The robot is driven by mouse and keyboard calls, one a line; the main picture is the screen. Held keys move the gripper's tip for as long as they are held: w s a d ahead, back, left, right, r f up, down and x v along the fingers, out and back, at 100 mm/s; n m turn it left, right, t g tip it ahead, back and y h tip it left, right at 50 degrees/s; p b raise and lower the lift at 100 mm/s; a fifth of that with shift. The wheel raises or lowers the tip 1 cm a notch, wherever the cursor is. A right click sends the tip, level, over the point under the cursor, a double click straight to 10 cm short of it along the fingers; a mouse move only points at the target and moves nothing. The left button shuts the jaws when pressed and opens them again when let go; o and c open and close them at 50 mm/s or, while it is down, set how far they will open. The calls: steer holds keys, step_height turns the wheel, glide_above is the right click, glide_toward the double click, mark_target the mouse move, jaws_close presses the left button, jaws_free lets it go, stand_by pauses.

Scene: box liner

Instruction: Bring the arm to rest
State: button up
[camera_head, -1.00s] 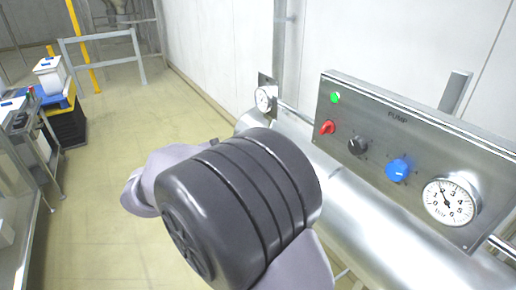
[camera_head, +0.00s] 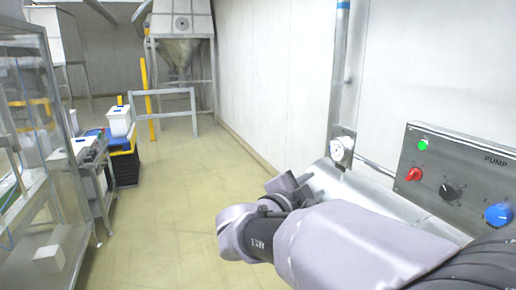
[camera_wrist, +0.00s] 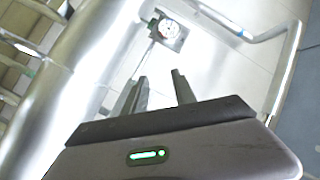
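My arm reaches forward across the lower right of the head view, in front of the steel pump panel. My gripper (camera_head: 292,188) is at its far end, near the silvery pipe and below the small wall gauge (camera_head: 338,150). In the wrist view, the two dark fingers of my gripper (camera_wrist: 160,76) stand apart with nothing between them. The same gauge (camera_wrist: 167,28) shows beyond the fingertips. Whether the gripper touches the pipe cannot be told.
The pump panel (camera_head: 458,172) with its knobs is close on the right. A large silvery pipe (camera_wrist: 75,75) runs beside the gripper in the wrist view. A glass-sided bench (camera_head: 45,130) stands left. The floor (camera_head: 175,215) between is clear.

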steer(key=s+a+f+n+y+b, duration=0.6)
steer(key=s+f+n+y+b, duration=0.2)
steer(key=s+f+n+y, duration=0.3)
steer(key=s+d+f+n+g+b, duration=0.1)
steer(key=s+d+f+g, duration=0.1)
steer(key=s+f, duration=0.5)
steer(key=s+d+f+g+b, duration=0.1)
steer(key=s+f+g, duration=0.4)
steer(key=s, duration=0.8)
step_height(320, 180, down, 3)
steer(key=shift+d+r+n+y+b, duration=0.15)
steer(key=shift+d+n+y+b, duration=0.2)
steer(key=shift+b, duration=0.45)
